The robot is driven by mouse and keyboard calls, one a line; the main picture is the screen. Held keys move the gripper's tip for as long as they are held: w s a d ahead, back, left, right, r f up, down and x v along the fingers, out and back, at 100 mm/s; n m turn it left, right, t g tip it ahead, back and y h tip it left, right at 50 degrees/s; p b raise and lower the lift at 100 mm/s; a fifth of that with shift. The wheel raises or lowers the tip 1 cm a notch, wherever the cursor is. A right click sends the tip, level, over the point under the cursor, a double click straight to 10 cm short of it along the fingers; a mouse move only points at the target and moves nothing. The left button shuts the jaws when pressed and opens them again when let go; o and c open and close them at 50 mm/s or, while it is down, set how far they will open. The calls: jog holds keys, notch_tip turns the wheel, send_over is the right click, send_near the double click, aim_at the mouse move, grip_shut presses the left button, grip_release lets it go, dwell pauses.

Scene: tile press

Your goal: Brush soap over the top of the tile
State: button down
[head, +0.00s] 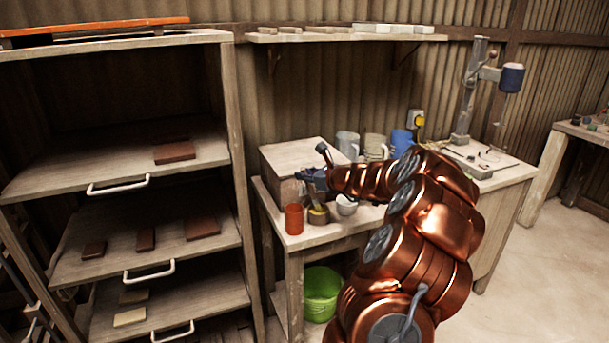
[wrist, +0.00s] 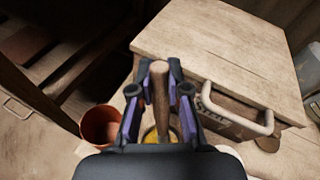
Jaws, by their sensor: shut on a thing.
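My gripper (head: 312,180) is shut on a brush with a wooden handle (wrist: 160,95), above the front of the wooden table. The brush's bristles are hidden. Just below the gripper is a small pot with yellow contents (head: 318,214); the yellow also shows in the wrist view (wrist: 152,135). I cannot tell whether the brush touches it. Red-brown tiles (head: 203,228) lie on the rack shelves at left; no tile is visible under the gripper.
A terracotta cup (head: 293,219) and a white bowl (head: 346,206) stand beside the pot. A wooden box (head: 297,156) with a handle (wrist: 236,110) stands behind. Jugs (head: 375,147) and a press stand (head: 465,100) are to the right. A green bucket (head: 320,292) is below.

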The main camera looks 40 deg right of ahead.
jog(key=shift+r, duration=0.1)
jog(key=shift+r+p, duration=3.35)
jog(key=shift+r, duration=0.05)
